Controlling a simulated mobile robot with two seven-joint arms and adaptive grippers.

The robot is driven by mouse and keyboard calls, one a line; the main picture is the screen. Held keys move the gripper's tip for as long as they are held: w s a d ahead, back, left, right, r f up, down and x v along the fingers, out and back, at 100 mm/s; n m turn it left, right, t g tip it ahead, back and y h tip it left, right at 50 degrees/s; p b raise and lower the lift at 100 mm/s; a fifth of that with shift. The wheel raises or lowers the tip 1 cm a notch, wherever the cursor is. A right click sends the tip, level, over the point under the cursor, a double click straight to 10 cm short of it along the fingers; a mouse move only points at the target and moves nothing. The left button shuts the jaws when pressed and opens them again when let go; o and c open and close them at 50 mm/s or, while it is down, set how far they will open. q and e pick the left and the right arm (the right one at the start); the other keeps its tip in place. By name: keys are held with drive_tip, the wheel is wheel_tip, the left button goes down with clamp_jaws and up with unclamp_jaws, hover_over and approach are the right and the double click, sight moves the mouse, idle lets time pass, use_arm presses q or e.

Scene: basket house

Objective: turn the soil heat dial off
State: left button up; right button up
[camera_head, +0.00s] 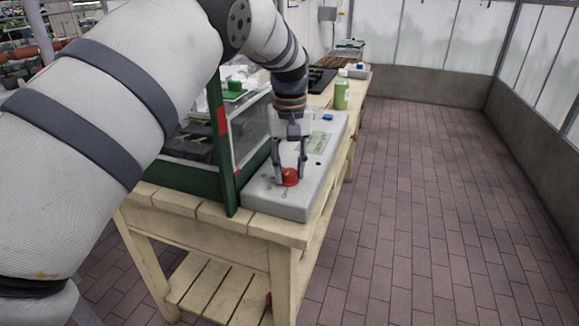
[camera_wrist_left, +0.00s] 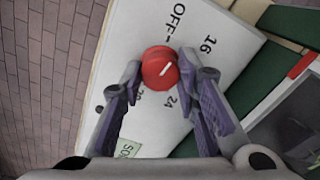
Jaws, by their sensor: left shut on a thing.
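The soil heat dial is a round red knob (camera_wrist_left: 160,67) with a white pointer line, on a pale control box (camera_wrist_left: 120,48). Around it the left wrist view shows the marks OFF, 16, 24 and another number partly covered by a finger. The pointer line slants and its exact mark is hard to tell. In the head view the red knob (camera_head: 290,177) sits at the near end of the grey box (camera_head: 277,205). My left gripper (camera_head: 290,172) reaches down over it, its fingertips (camera_wrist_left: 160,72) closed in on either side of the knob. My right gripper is in neither view.
The box lies on a wooden bench (camera_head: 225,230), beside a green-framed glass case (camera_head: 222,150). A blue item (camera_head: 328,117) lies on the box and a green bottle (camera_head: 341,95) stands behind it. The brick floor (camera_head: 430,200) to the right is clear.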

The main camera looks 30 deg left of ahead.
sight(289, 171)
use_arm(q)
drive_tip(key=shift+n, duration=2.1)
drive_tip(key=o, duration=1.2)
drive_tip(key=shift+c, duration=0.2)
wheel_tip(289, 171, up, 12)
